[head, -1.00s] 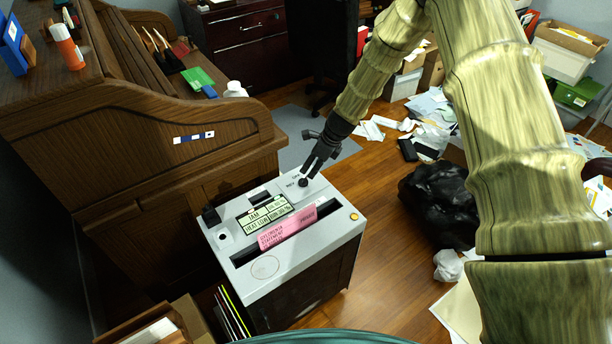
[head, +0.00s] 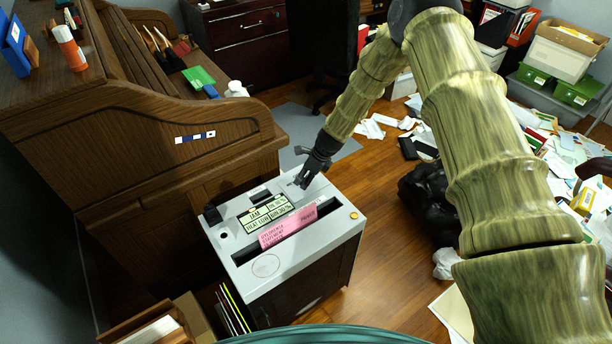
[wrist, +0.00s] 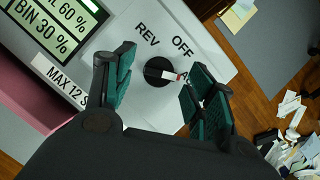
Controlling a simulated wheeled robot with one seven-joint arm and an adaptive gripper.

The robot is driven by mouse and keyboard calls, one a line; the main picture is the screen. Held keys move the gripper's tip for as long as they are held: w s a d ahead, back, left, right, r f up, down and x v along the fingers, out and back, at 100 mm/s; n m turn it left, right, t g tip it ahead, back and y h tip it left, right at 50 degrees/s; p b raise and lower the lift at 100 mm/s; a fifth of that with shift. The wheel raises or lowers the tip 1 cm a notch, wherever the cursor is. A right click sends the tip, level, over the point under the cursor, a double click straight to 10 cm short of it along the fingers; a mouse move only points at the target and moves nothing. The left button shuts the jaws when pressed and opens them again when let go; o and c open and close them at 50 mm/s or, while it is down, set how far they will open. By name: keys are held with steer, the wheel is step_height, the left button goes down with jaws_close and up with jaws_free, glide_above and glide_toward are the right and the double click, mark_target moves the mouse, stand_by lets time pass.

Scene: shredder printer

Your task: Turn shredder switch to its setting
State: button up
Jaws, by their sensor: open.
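The shredder (head: 290,270) stands on the floor beside the wooden desk, with a pink paper (head: 288,228) in its slot. Its switch (wrist: 160,71) is a round black knob with a white and red pointer, seen in the wrist view. The pointer is directed right, toward a label partly hidden by a finger; REV and OFF labels are above the knob. My gripper (wrist: 157,92) is open, with one finger on each side of the knob; I cannot tell whether either touches it. In the head view my gripper (head: 300,180) is over the shredder's back edge and hides the knob.
The shredder's display (head: 267,214) shows green panels, including JAM and BIN 30 %. The roll-top desk (head: 140,130) stands close on the left. A black bag (head: 430,200) and scattered papers lie on the right. Some wooden floor (head: 385,240) is clear right of the shredder.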

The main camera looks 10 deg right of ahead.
steer(key=c, duration=1)
